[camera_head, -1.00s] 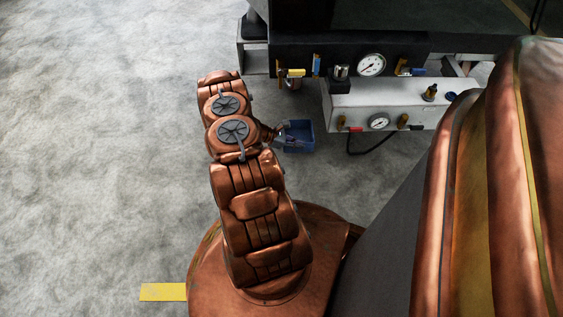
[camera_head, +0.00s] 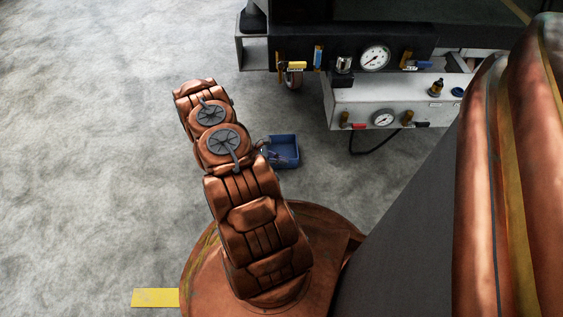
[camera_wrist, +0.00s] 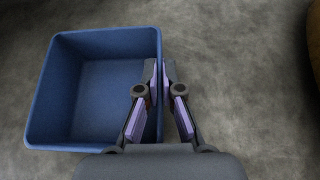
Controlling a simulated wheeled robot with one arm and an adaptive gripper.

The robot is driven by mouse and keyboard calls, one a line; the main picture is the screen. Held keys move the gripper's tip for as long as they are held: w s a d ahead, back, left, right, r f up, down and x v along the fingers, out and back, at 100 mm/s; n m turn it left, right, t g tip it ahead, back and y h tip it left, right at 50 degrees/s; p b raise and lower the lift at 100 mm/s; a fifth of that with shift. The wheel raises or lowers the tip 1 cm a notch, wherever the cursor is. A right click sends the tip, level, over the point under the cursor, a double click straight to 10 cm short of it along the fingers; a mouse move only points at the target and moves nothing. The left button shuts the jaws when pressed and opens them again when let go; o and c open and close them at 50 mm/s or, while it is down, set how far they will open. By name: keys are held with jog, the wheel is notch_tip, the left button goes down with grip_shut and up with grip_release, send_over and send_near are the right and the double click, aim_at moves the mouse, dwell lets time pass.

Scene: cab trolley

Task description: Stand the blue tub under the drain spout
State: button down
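The blue tub (camera_head: 284,151) is an open, empty square box to the right of my arm in the head view. In the wrist view the tub (camera_wrist: 98,99) is upright, seen from above. My gripper (camera_wrist: 162,70) is closed across its right wall, one finger inside and one outside. In the head view my gripper (camera_head: 264,151) is partly hidden by my arm. I cannot tell whether the tub touches the floor. A yellow-handled valve (camera_head: 294,67) is on the trolley's dark panel; I cannot tell for certain which fitting is the drain spout.
The trolley's dark panel carries a gauge (camera_head: 375,57). A light box (camera_head: 400,95) with a second gauge and small valves juts out below it, with a black hose (camera_head: 372,148) hanging under. Grey floor (camera_head: 100,130) is clear at left. A yellow floor mark (camera_head: 155,298) is at bottom left.

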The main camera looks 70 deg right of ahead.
dwell(0.3)
jog(key=c, duration=1.3)
grip_release()
jog(key=shift+r, duration=0.1)
jog(key=p+v, duration=0.5)
jog(key=v, duration=0.7)
